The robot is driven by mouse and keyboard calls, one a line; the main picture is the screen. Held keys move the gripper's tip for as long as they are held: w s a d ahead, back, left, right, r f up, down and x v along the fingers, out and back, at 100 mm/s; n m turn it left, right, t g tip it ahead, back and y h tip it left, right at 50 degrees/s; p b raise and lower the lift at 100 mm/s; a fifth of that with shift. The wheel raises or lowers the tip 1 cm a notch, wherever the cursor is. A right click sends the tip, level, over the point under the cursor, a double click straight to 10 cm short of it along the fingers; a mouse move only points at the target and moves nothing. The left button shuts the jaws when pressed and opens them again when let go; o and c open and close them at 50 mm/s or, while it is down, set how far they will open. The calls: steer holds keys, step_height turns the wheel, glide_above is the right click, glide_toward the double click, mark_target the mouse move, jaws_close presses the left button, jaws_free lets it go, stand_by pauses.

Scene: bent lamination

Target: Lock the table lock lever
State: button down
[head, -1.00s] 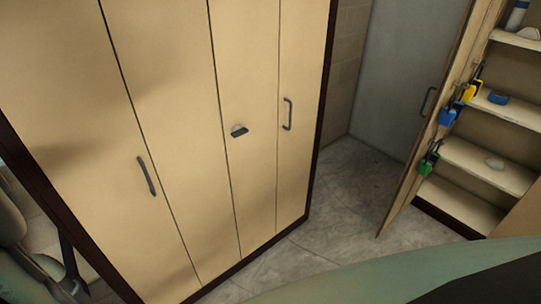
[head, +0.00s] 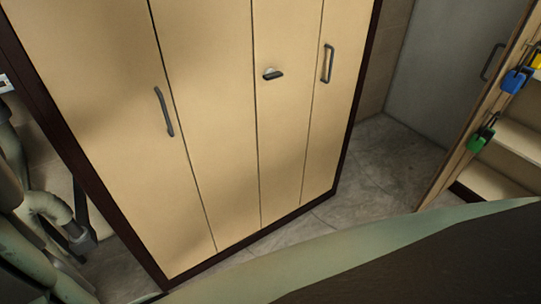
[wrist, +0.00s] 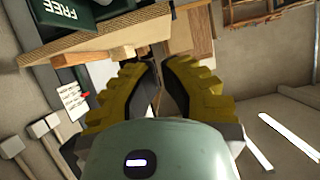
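No table lock lever can be made out in either view. In the wrist view, the two yellow ridged fingers of my gripper (wrist: 160,65) have dark inner pads and a narrow gap between their tips. No object shows held between them. A wooden table or bench edge (wrist: 85,43) lies beyond the fingertips, and the view is turned over. Whether the lever is on it cannot be told. In the head view my gripper does not show.
A tall beige cabinet (head: 215,130) with dark handles fills the head view. An open cupboard (head: 500,150) with blue and green padlocks stands at right. Bare floor (head: 375,175) lies between them. Hammers (wrist: 40,140) and a dark box marked FREE (wrist: 62,14) show in the wrist view.

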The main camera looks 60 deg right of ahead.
steer(key=shift+a, duration=0.15)
steer(key=shift+p+x, duration=1.5)
steer(key=shift+x, duration=3.3)
steer(key=shift+s+d+f, duration=0.1)
steer(key=shift+d+f, duration=0.05)
steer(key=shift+f, duration=0.8)
steer(key=shift+s+d+f, duration=0.1)
steer(key=shift+d+f, duration=0.05)
steer(key=shift+f, duration=0.85)
steer(key=shift+f, duration=0.1)
